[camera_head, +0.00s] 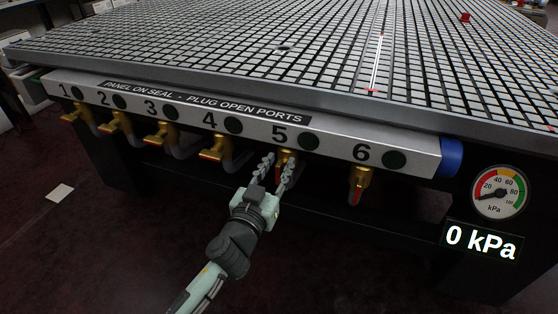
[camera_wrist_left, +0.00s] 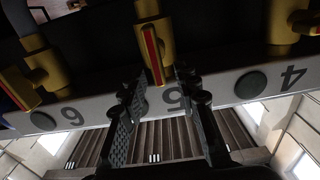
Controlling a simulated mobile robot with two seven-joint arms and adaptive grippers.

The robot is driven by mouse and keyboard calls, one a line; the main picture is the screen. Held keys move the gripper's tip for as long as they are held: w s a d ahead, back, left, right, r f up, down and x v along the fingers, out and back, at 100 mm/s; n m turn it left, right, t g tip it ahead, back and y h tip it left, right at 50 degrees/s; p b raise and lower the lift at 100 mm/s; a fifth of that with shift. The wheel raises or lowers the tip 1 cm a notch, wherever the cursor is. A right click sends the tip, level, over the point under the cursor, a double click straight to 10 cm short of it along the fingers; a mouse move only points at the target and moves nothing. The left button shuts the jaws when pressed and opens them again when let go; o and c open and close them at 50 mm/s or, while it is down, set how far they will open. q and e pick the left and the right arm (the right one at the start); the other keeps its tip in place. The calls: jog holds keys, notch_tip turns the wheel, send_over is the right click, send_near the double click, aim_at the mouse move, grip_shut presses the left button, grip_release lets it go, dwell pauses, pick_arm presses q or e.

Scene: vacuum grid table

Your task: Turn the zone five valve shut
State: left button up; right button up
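The zone five valve (camera_head: 285,158) is a brass valve with a red-edged handle under the number 5 on the white manifold panel (camera_head: 262,113). In the left wrist view the zone five valve (camera_wrist_left: 153,50) shows its handle in line with its body. My left gripper (camera_head: 278,172) comes up from below with its fingers open, one on each side of this valve. In the left wrist view the gripper (camera_wrist_left: 157,85) shows a gap between each finger and the handle; contact is not visible. The fingers partly hide the valve in the head view. My right gripper is not in view.
The zone six valve (camera_head: 360,184) hangs to the right, handle pointing down. The zone four valve (camera_head: 214,149) is to the left, handle turned sideways, as on the valves further left. The gauge (camera_head: 498,192) display reads 0 kPa. The grid table (camera_head: 300,45) overhangs above.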

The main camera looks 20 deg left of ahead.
pick_arm(q)
jog(key=shift+w, duration=0.45)
jog(key=shift+c, duration=0.6)
grip_shut()
